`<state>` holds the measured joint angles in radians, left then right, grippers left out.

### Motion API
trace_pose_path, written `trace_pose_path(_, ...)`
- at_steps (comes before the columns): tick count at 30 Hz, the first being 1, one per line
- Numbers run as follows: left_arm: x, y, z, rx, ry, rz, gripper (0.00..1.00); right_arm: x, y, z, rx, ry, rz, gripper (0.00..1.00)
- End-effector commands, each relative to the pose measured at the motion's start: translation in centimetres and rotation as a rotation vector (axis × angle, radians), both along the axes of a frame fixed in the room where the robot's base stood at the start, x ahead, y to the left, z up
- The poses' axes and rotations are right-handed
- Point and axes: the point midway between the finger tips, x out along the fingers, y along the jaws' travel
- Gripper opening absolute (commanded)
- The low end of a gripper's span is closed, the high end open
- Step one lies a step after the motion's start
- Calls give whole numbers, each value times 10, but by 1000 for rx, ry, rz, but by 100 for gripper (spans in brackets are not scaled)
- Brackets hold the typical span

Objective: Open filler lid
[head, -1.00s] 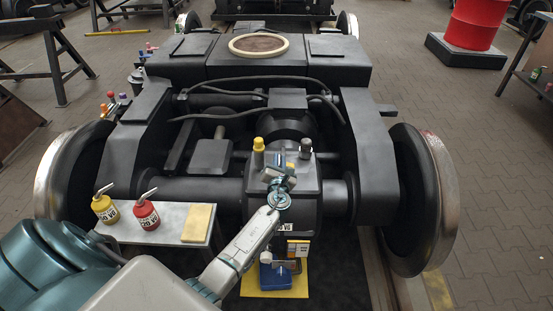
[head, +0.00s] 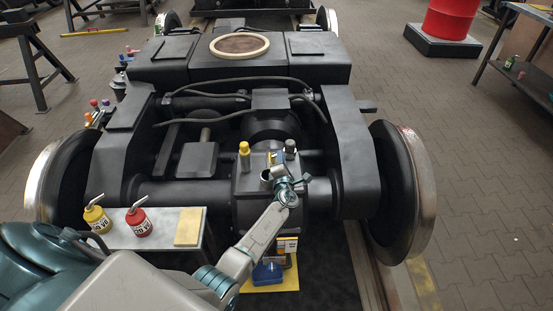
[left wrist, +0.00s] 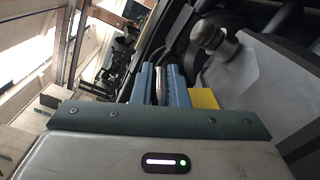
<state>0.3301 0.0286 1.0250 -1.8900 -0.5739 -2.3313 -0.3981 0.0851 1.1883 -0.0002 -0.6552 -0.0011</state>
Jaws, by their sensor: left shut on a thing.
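The dark gearbox (head: 247,207) sits in the middle of the bogie. A yellow cap (head: 244,149) and a grey metal cap (head: 290,147) stand up from its top. The grey cap also shows large in the left wrist view (left wrist: 213,40). Most of the lid is hidden. My right gripper is not in view.
A side table (head: 152,236) holds a yellow oil can (head: 97,219), a red oil can (head: 140,222) and a yellow cloth (head: 189,228). A blue item (head: 267,273) sits on a yellow mat (head: 287,282) below the gearbox. Wheels (head: 410,190) flank the frame.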

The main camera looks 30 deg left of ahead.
Motion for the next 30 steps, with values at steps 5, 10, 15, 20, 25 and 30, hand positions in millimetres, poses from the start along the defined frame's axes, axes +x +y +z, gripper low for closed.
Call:
trace_pose_path(5,4,-7,-2,-3,1,-1,0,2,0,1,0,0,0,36)
trace_pose_path(10,6,-10,-3,-4,-1,-2,0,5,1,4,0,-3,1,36)
trace_pose_path(15,6,-12,-3,-5,-1,-2,0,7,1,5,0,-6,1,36)
trace_pose_path(20,6,-12,-4,-7,0,-2,0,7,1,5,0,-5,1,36)
trace_pose_path(25,6,-12,-4,-7,0,-3,0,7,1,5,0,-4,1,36)
trace_pose_path(30,6,-12,-4,-7,0,-2,34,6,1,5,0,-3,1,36)
